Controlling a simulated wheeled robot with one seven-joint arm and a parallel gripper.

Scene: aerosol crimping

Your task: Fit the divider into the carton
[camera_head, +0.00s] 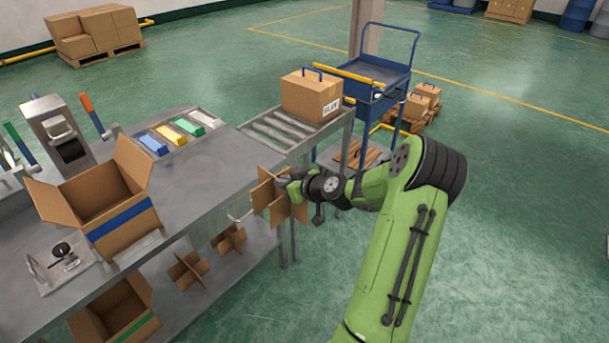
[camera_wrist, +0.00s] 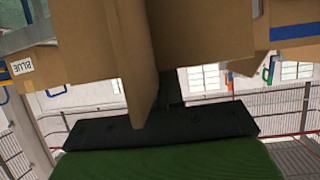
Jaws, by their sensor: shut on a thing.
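My gripper (camera_head: 287,182) is shut on a brown cardboard divider (camera_head: 273,200), a crossed-panel piece held beside the table's right edge, apart from the carton. In the wrist view the divider (camera_wrist: 140,60) fills the upper middle and hides most of the gripper. The open carton (camera_head: 125,220) with a blue band stands on the table to the left, flaps spread and tilted in the picture. In the wrist view a blue-striped cardboard face (camera_wrist: 292,30) shows at the upper right.
The metal table (camera_head: 205,185) carries a clamp fixture (camera_head: 62,255) and coloured trays (camera_head: 175,135). A roller conveyor (camera_head: 285,130) holds a closed box (camera_head: 312,95). More dividers (camera_head: 187,270) and an open carton (camera_head: 118,312) sit below. A blue cart (camera_head: 375,85) stands behind.

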